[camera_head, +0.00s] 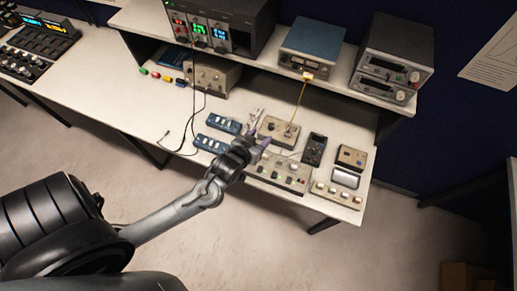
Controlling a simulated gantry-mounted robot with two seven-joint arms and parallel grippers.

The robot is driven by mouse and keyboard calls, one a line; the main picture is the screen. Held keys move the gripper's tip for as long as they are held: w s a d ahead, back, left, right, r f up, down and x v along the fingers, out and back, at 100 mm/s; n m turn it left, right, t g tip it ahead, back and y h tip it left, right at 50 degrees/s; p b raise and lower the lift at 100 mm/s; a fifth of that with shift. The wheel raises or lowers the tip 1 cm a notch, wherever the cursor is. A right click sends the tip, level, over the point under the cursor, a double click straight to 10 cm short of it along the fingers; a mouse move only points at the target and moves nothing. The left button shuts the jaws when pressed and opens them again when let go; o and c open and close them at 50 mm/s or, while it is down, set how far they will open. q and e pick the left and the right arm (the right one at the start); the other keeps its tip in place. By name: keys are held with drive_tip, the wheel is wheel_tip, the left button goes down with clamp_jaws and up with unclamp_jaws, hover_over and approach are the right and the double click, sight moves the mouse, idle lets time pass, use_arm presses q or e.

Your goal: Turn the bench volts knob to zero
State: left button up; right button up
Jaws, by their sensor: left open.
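My left arm reaches in from the lower left. My left gripper (262,138) is open and empty over the front part of the white bench, beside a beige box with knobs (280,131). Whether it touches anything is too small to tell. A wider panel with coloured buttons and knobs (282,172) lies just in front of it, partly behind my wrist. A dark power supply with lit red, green and blue displays (207,32) stands on the shelf. I cannot tell which knob is the bench volts knob. My right gripper is not in view.
A blue-topped instrument (314,42) and stacked grey units (392,60) stand on the shelf. Blue modules (221,123), a black handheld meter (314,149) and small boxes (351,158) crowd the bench. Loose dark cables hang left of the gripper. The bench's left middle is clear.

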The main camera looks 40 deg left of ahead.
use_arm(q)
drive_tip(key=shift+m+g+h, duration=0.3)
drive_tip(key=shift+g+h, duration=0.3)
drive_tip(key=shift+g, duration=0.2)
drive_tip(key=s+d, duration=0.3)
drive_tip(key=shift+s+f+p, duration=0.1)
drive_tip(key=shift+s+p, duration=0.2)
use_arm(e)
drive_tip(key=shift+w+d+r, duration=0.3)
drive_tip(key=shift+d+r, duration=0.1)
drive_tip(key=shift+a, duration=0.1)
use_arm(q)
drive_tip(key=s+d+r+m+g+h, duration=0.1)
drive_tip(key=s+d+m+g, duration=0.1)
drive_tip(key=s, duration=0.4)
drive_tip(key=s+d+r+m+g+h+p, duration=0.1)
drive_tip(key=s+d+m+g, duration=0.1)
drive_tip(key=s+d+g, duration=0.2)
drive_tip(key=s+g, duration=0.1)
drive_tip(key=s, duration=0.2)
drive_tip(key=shift+s+r, duration=0.25)
drive_tip(key=shift+r, duration=0.05)
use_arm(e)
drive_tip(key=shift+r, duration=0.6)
